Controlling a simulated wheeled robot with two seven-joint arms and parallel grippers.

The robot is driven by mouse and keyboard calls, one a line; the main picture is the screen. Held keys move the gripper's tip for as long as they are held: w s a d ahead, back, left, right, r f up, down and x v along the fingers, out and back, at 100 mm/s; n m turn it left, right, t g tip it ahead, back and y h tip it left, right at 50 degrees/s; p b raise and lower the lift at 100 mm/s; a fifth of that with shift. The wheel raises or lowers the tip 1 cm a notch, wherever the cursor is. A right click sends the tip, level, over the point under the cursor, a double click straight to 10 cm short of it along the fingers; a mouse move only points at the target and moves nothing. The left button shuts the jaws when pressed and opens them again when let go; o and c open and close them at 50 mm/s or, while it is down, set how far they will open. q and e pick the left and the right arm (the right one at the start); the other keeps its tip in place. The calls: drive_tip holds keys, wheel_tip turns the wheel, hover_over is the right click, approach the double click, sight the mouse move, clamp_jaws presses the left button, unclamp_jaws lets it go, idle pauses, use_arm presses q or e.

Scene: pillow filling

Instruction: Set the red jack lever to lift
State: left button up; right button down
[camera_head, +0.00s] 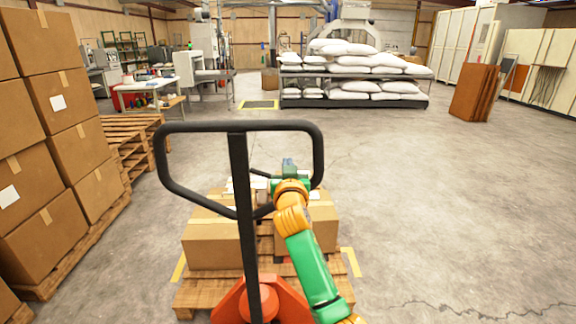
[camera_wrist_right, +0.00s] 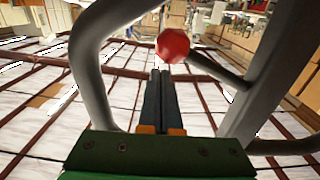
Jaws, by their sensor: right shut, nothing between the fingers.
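The pallet jack's black handle loop (camera_head: 240,127) stands upright in front of me, above its orange base (camera_head: 262,300). In the right wrist view the red lever knob (camera_wrist_right: 172,45) sits on a dark rod (camera_wrist_right: 215,69) inside the grey-black handle frame (camera_wrist_right: 90,60). My right gripper (camera_head: 288,165) is at the right side of the loop in the head view. In the wrist view its fingers (camera_wrist_right: 160,74) are shut and empty, with the tips just short of the red knob; I cannot tell whether they touch. The knob is not clear in the head view. My left gripper is not in view.
Cardboard boxes (camera_head: 213,245) sit on a wooden pallet (camera_head: 205,293) beyond the jack handle. Stacked cartons (camera_head: 60,100) stand on the left. A rack of white sacks (camera_head: 350,87) is at the back. The floor on the right (camera_head: 460,200) is clear.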

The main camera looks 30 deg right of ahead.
drive_tip(key=shift+r+p, duration=1.4)
drive_tip(key=shift+r, duration=0.35)
drive_tip(key=p+v, duration=0.3)
drive_tip(key=v, duration=1)
drive_tip(key=shift+d+f, duration=0.1)
drive_tip(key=shift+f, duration=0.05)
drive_tip(key=w+a+f+n+g+y, duration=0.1)
drive_tip(key=a+f+n+y, duration=0.25)
drive_tip(key=f, duration=0.75)
drive_tip(key=w+a+f+n+g+y, duration=0.1)
drive_tip(key=a+f+n+g+y, duration=0.2)
drive_tip(key=f, duration=0.8)
drive_tip(key=s+a+f+n+g+y, duration=0.1)
drive_tip(key=s+a+f, duration=0.15)
drive_tip(key=f, duration=0.55)
drive_tip(key=s+a+f+n+g+y, duration=0.1)
drive_tip(key=s+f, duration=0.3)
drive_tip(key=f, duration=0.3)
drive_tip(key=s+a+f+g, duration=0.1)
drive_tip(key=s+f+g, duration=0.3)
drive_tip(key=s+f, duration=0.9)
drive_tip(key=s+f+g, duration=0.2)
drive_tip(key=s, duration=0.8)
drive_tip(key=s+d+f+g+y, duration=0.1)
drive_tip(key=s+f+g, duration=0.1)
drive_tip(key=s, duration=0.8)
drive_tip(key=shift+s+d+f, duration=0.15)
drive_tip(key=shift+s+f, duration=0.15)
drive_tip(key=shift+f, duration=0.5)
